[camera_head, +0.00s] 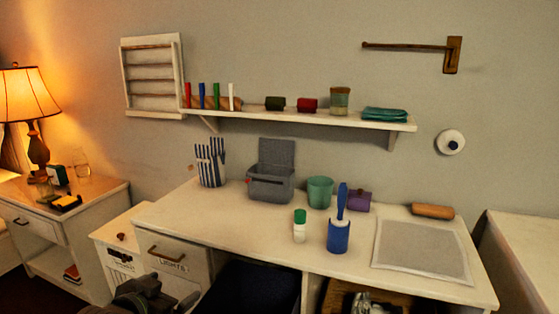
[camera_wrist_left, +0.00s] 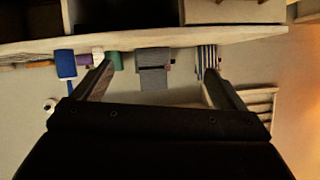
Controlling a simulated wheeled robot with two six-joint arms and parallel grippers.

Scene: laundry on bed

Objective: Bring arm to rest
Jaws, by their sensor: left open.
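My left gripper (camera_head: 150,296) shows dark at the bottom left of the head view, low in front of the desk's drawer side, and it holds nothing. In the left wrist view its two fingers (camera_wrist_left: 157,72) stand wide apart with nothing between them. That view is upside down, with the desk (camera_wrist_left: 150,38) along the top and the grey box (camera_wrist_left: 154,70) seen beyond the gap between the fingers. My right gripper is not in view.
A wall shelf (camera_head: 300,118) hangs above. A lamp (camera_head: 30,100) stands left.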

